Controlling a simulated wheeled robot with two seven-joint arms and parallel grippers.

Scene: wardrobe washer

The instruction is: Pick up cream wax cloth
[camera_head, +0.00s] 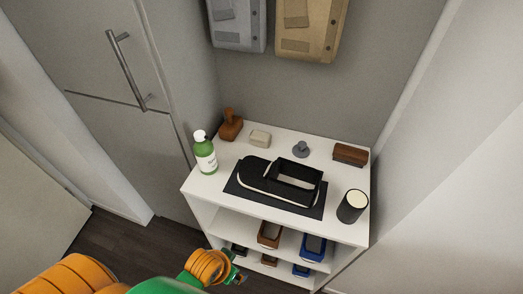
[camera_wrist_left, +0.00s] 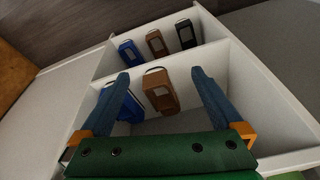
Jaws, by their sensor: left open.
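A small cream block-like piece (camera_head: 260,138), which looks like the cream wax cloth, lies near the back edge of the white shelf top (camera_head: 335,229), left of centre. My left gripper (camera_head: 239,279) is low in front of the shelf unit, well below and apart from the cloth. It is open and empty. In the left wrist view its two blue fingers are spread (camera_wrist_left: 159,76) in front of the lower compartments, and the cloth does not show there. My right gripper is not in view.
Brown and blue shoe-like items (camera_head: 313,247) fill lower compartments.

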